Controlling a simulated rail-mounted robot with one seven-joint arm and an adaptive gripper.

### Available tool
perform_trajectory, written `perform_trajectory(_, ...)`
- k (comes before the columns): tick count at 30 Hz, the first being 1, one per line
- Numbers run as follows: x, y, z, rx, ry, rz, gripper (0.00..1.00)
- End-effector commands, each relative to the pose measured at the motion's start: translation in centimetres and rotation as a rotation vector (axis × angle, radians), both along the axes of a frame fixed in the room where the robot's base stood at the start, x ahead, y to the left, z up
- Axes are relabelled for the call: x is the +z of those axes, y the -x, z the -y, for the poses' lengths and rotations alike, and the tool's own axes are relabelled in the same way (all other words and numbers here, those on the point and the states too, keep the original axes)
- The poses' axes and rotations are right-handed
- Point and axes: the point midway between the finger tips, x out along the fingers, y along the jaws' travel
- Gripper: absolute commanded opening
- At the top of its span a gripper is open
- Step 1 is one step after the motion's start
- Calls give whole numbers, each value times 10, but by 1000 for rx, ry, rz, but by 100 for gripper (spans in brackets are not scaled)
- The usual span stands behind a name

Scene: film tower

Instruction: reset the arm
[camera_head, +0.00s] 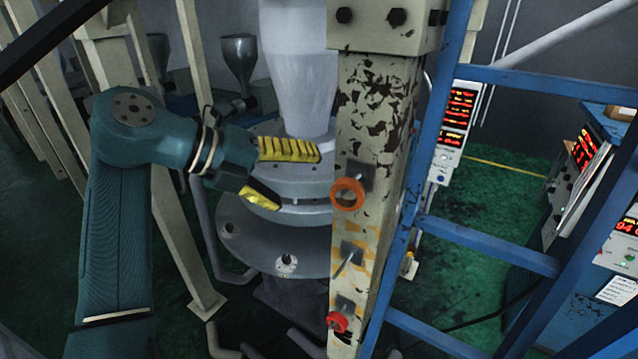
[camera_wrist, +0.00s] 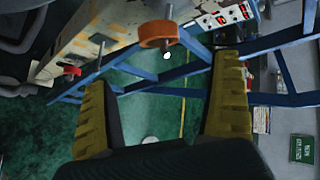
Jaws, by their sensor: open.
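My gripper (camera_head: 291,176) has yellow ribbed fingers and is at the end of my teal arm, left of the worn post in the head view. Its fingers are apart with nothing between them. In the wrist view my gripper (camera_wrist: 160,105) also shows open, with green floor visible between the fingers. An orange round knob (camera_head: 347,194) sits on the post, a short way right of the fingertips. The orange knob (camera_wrist: 158,33) appears beyond the fingers in the wrist view, and no contact shows.
The chipped post (camera_head: 372,120) stands close to the right of my gripper. A red knob (camera_head: 338,321) is lower on it. A blue frame (camera_head: 487,245) with display panels (camera_head: 459,118) stands further right. A metal flanged vessel (camera_head: 285,235) is behind my gripper.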

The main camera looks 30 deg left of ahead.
Motion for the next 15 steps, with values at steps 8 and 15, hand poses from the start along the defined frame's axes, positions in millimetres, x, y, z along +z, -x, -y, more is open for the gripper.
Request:
perform_trajectory(8, 0, 0, 1, 11, 6, -7, 94)
perform_trajectory(15, -37, -50, 71, 377, 195, -104, 94)
